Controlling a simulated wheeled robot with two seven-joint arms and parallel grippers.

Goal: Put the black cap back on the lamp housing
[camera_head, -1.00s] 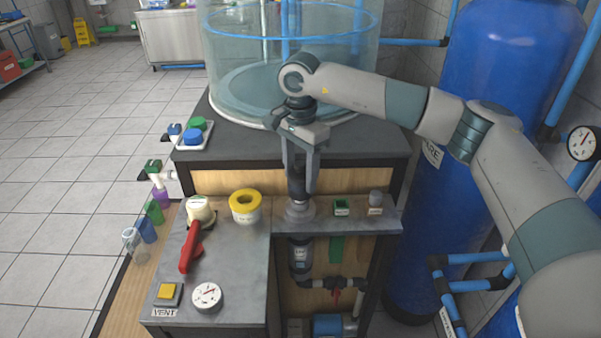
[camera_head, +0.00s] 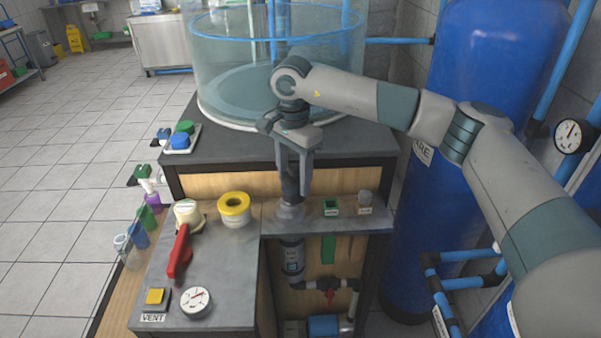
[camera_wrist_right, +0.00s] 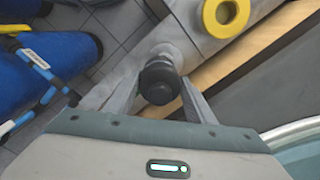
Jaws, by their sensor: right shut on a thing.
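The black cap (camera_head: 290,188) is upright between the fingers of my right gripper (camera_head: 293,180), which points down and is shut on it. The cap is directly over the grey collar of the lamp housing (camera_head: 290,212) on the narrow metal shelf. No clear gap shows between them, but I cannot tell whether the cap is seated. The housing's lower body (camera_head: 292,262) hangs below the shelf. In the right wrist view the cap (camera_wrist_right: 160,84) sits between the fingers and hides part of the housing (camera_wrist_right: 168,52). My left gripper is out of view.
A green block (camera_head: 331,207) and a small grey cylinder (camera_head: 365,197) stand right of the housing. A yellow-ringed roll (camera_head: 234,207), a red handle (camera_head: 180,252) and a gauge (camera_head: 196,301) are on the left counter. A glass tank (camera_head: 225,75) stands behind.

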